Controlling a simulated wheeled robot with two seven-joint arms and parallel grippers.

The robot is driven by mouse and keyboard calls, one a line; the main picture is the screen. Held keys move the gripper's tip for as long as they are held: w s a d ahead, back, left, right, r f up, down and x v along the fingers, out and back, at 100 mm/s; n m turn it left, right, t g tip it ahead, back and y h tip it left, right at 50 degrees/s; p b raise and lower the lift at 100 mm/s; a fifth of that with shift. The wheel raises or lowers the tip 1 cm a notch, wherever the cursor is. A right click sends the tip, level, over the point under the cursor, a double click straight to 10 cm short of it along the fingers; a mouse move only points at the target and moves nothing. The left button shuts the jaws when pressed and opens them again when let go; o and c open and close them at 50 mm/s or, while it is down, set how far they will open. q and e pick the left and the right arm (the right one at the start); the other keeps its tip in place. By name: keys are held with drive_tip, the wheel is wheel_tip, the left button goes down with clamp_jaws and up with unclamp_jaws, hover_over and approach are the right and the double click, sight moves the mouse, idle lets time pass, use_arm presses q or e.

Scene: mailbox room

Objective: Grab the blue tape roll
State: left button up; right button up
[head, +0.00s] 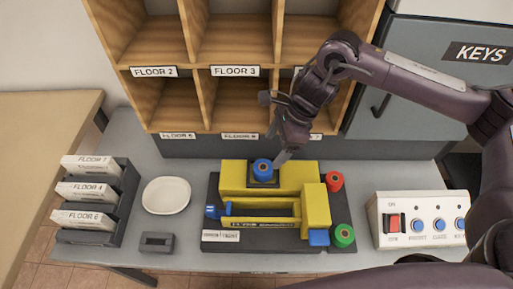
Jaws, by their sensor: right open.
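The blue tape roll (263,168) sits on top of the yellow machine (233,180), near its back middle, on a dark spot. My right gripper (281,150) hangs just above and to the right of the blue roll, fingers pointing down. It is open, and I see nothing between its fingers. One finger comes down close to the roll's right side; I cannot tell whether it touches. My left gripper is not in view.
A red roll (334,181) and a green roll (343,235) sit right of the machine. A button box (416,222) stands farther right. A white dish (166,195), a grey block (157,241) and a letter rack (122,205) stand left. Wooden pigeonholes (238,89) rise behind.

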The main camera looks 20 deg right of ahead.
sight(264, 166)
drive_tip(key=shift+p+x, duration=0.45)
drive_tip(key=shift+x, duration=0.7)
drive_tip(key=shift+s+a+f+p, duration=0.1)
drive_tip(key=shift+s+f+p, duration=0.2)
drive_tip(key=shift+f, duration=0.05)
drive_tip(key=p+x, duration=0.1)
drive_tip(key=x, duration=0.2)
drive_tip(key=shift+s+f+p, duration=0.1)
drive_tip(key=shift+f+p, duration=0.2)
drive_tip(key=shift+f, duration=0.05)
drive_tip(key=shift+a+f, duration=0.15)
drive_tip(key=shift+f, duration=0.3)
drive_tip(key=c, duration=1)
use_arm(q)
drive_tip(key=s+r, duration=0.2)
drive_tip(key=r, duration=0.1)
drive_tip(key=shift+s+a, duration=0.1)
use_arm(e)
drive_tip(key=shift+c, duration=0.5)
drive_tip(key=shift+r, duration=0.15)
